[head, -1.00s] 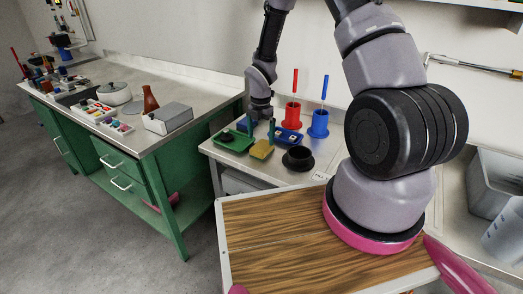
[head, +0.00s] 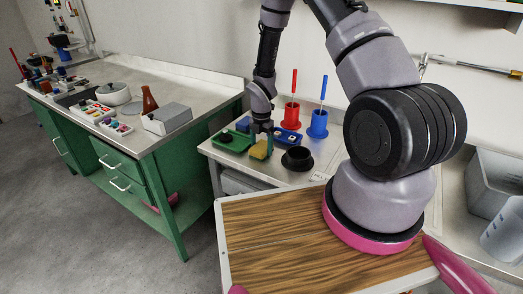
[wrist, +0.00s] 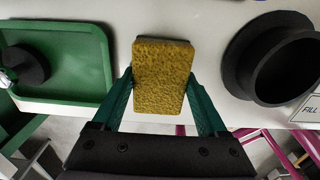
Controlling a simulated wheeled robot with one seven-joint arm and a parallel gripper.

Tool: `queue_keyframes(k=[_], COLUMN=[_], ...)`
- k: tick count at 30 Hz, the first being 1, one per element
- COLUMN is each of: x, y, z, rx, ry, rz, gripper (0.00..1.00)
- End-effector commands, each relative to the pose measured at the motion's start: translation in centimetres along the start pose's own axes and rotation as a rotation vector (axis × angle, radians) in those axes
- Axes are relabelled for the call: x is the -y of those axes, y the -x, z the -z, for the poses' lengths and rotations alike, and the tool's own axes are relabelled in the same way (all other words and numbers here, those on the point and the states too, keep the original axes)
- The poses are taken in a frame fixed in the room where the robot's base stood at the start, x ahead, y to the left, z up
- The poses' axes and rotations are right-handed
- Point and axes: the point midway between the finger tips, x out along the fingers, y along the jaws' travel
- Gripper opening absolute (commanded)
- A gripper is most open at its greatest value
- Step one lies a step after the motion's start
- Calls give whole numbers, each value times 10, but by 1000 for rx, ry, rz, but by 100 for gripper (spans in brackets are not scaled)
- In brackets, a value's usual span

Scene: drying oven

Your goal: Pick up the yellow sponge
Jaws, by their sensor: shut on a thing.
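The yellow sponge (wrist: 161,78) is a rectangular block with a dark edge at its far end. In the wrist view it sits between the two green fingers of my gripper (wrist: 160,92), which touch it on its left and right sides. My gripper is shut on it. In the head view the sponge (head: 260,150) is at the front of the small grey table, with my gripper (head: 261,138) at it from above. I cannot tell whether the sponge is clear of the tabletop.
A green tray (wrist: 100,55) with a dark round piece (wrist: 28,65) is left of the sponge. A black flanged cup (wrist: 272,60) is to its right. The table's front edge is close.

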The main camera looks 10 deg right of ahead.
Motion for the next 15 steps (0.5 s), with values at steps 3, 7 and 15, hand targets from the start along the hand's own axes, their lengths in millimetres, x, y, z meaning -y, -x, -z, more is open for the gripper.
queue_keyframes(k=[3, 7, 15], x=[0, -1, -1], y=[2, 15, 69], z=[0, -1, -1], rx=[0, 1, 1], ry=[0, -2, -2], rz=[0, -3, -4], gripper=[24, 24, 24])
